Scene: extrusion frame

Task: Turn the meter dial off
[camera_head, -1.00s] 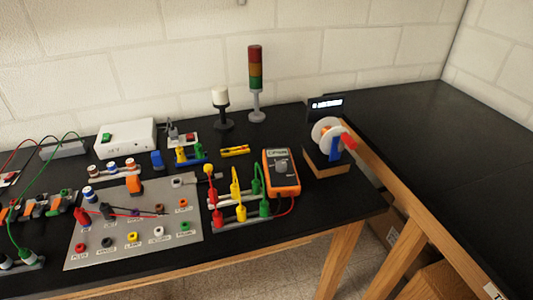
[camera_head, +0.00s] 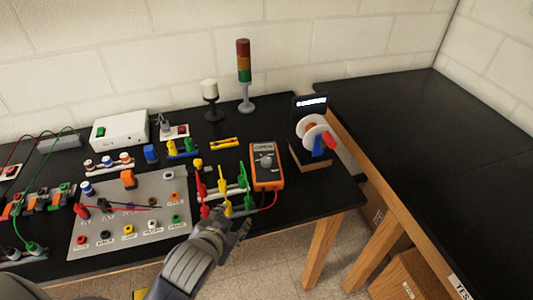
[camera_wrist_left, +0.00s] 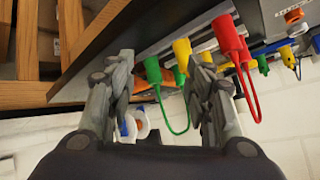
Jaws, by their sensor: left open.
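The orange meter (camera_head: 267,166) lies on the black table in the head view, with a small display at its top and a grey round dial (camera_head: 266,162) at its middle. My left gripper (camera_head: 236,226) is at the table's front edge, below and left of the meter and apart from it. In the left wrist view its two fingers (camera_wrist_left: 160,95) are spread with nothing between them that they touch. My right gripper is in neither view.
Red, yellow and green plugs (camera_head: 222,178) stand on a strip just left of the meter, close to my left gripper. A grey panel (camera_head: 120,190) with coloured sockets lies further left. A spool stand (camera_head: 310,157) is right of the meter. The right table (camera_head: 430,130) is bare.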

